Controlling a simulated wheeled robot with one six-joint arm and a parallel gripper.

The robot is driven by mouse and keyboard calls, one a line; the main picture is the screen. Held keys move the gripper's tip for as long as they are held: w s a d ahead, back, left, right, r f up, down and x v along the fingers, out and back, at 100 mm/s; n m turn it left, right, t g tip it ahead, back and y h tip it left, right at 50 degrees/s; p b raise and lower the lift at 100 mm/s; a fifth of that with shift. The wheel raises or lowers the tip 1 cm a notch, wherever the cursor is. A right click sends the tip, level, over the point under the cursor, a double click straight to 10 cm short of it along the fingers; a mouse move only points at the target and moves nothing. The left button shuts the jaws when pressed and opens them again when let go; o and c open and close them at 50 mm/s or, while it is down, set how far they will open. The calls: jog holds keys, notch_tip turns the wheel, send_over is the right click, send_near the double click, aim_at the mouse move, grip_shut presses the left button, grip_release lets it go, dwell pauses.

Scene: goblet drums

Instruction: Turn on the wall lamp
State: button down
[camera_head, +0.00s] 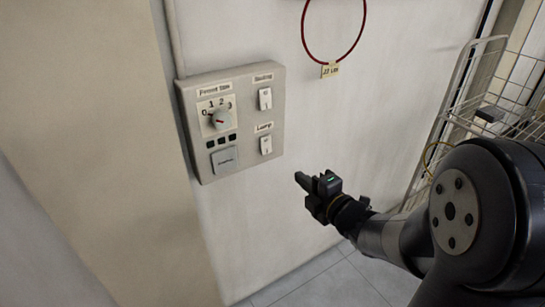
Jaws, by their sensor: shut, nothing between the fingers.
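A beige control panel (237,163) is mounted on the white wall. At its lower right, under a label that looks like "Lamp", is a white rocker switch (266,145). I cannot tell which way it is set. The lamp itself cannot be made out in this view. My gripper (301,179) is shut and empty. It appears below and to the right of the lamp switch, apart from the panel, with its fingertips pointing left towards the wall.
The panel also has a second rocker switch (265,98) above, a rotary knob (222,119) and a large square button (225,159). A red ring (335,61) with a tag hangs on the wall. A white wire rack (470,95) stands at right.

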aim_at(267, 152)
jog(key=shift+w, duration=0.1)
jog(key=p+x, duration=0.2)
jog(key=x, duration=1.1)
jog(key=shift+w+a, duration=0.25)
jog(key=shift+f, duration=0.1)
jog(key=shift+w+a+f+b, duration=0.1)
jog(key=shift+w+f+b, duration=0.15)
jog(key=shift+b, duration=0.6)
jog(key=shift+r, duration=0.25)
